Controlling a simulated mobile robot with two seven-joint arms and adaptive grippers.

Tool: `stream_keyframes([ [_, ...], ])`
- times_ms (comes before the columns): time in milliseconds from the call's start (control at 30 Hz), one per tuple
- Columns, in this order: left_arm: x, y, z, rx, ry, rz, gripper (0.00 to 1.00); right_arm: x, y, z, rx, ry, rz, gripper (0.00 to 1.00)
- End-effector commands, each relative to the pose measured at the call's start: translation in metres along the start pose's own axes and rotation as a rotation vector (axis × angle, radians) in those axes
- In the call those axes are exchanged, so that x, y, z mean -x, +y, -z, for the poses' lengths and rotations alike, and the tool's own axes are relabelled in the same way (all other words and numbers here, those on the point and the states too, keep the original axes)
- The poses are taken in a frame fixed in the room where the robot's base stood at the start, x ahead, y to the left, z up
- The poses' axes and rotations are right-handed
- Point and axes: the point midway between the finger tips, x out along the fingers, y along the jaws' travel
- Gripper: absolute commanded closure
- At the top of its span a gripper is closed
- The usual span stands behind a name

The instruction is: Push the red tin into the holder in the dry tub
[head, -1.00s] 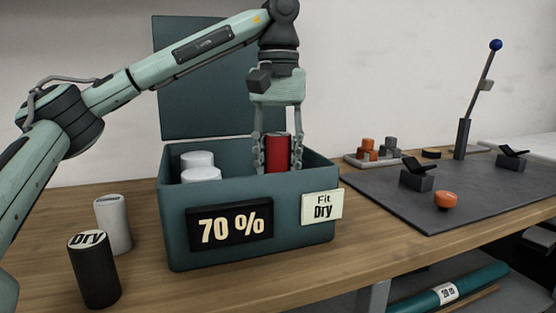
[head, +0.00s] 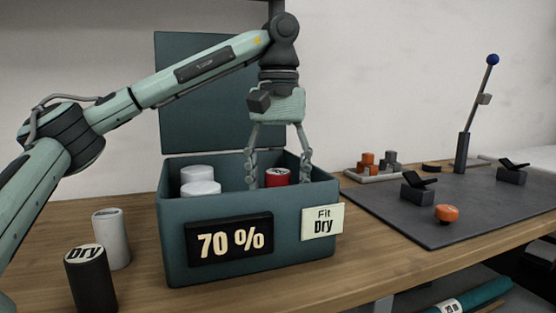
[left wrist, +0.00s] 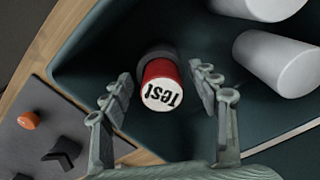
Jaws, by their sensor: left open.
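The red tin (head: 277,177) stands inside the right part of the teal tub (head: 176,225), which bears a "70 %" display and a "Fit Dry" sign. In the left wrist view, the tin (left wrist: 160,71) shows a white top reading "Test", and a dark round holder (left wrist: 155,52) shows around its far end. How deep the tin sits in the holder cannot be told. My left gripper (head: 279,174) is open over the tin, fingers spread on both sides and apart from it. The right gripper is not in view.
White cylinders (head: 200,188) stand in the tub's left part. The tub's lid (head: 205,95) stands open behind. A black "Dry" canister (head: 90,282) and a white canister (head: 112,240) stand left of the tub. A dark mat (head: 400,222) with small devices lies right.

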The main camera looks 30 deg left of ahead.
Motion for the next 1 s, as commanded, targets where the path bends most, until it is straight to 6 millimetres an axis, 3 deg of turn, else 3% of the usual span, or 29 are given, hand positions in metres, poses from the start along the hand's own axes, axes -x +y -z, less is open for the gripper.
stream_keyframes([
  [400, 0.077, 0.0, 0.0, 0.003, 0.006, 0.0, 0.39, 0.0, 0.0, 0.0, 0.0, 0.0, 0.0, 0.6],
  [600, 0.105, 0.0, 0.0, 0.002, 0.003, 0.001, 0.39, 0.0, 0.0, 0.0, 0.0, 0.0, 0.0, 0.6],
  [1000, 0.116, 0.0, 0.0, 0.0, 0.001, 0.0, 0.39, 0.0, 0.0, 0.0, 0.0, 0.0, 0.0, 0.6],
])
